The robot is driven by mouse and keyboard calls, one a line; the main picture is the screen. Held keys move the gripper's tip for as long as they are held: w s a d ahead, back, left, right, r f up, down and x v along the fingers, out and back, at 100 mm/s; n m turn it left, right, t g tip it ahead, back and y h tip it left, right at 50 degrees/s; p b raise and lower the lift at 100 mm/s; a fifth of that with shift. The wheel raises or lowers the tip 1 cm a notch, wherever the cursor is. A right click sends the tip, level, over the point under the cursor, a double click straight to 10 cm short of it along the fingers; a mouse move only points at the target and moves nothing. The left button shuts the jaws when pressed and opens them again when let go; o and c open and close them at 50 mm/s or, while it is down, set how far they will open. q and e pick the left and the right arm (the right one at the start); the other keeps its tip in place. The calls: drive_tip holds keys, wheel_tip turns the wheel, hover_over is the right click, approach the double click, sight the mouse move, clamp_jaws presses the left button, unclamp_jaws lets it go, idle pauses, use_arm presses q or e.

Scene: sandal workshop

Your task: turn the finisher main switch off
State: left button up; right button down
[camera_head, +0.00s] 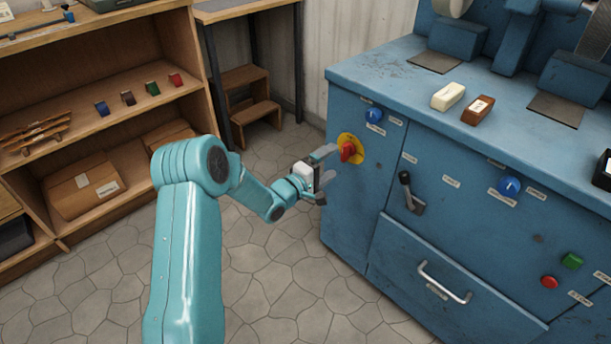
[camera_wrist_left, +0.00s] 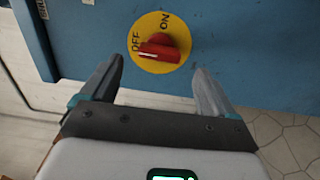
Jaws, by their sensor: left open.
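The finisher main switch is a red rotary knob (camera_head: 348,151) on a round yellow plate (camera_head: 358,142), on the front of the blue finisher (camera_head: 345,205) near its left end. In the left wrist view the red knob (camera_wrist_left: 160,48) sits on the yellow plate (camera_wrist_left: 150,65), marked OFF at its left and ON at its upper right. The knob's grip lies roughly level there; I cannot tell which mark it is set to. My left gripper (camera_head: 326,174) is open and empty, just in front of the switch and apart from it. Its fingers (camera_wrist_left: 158,75) spread to either side below the knob.
A black lever (camera_head: 407,190), blue knobs (camera_head: 374,115), a drawer handle (camera_head: 443,283), a red button (camera_head: 549,282) and a green button (camera_head: 571,260) share the finisher's front. A wooden shelf (camera_head: 193,70) stands left. The stone floor (camera_head: 270,270) between is clear.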

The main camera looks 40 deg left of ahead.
use_arm(q)
drive_tip(key=s+p, duration=0.1)
drive_tip(key=s, duration=1)
drive_tip(key=shift+a, duration=0.4)
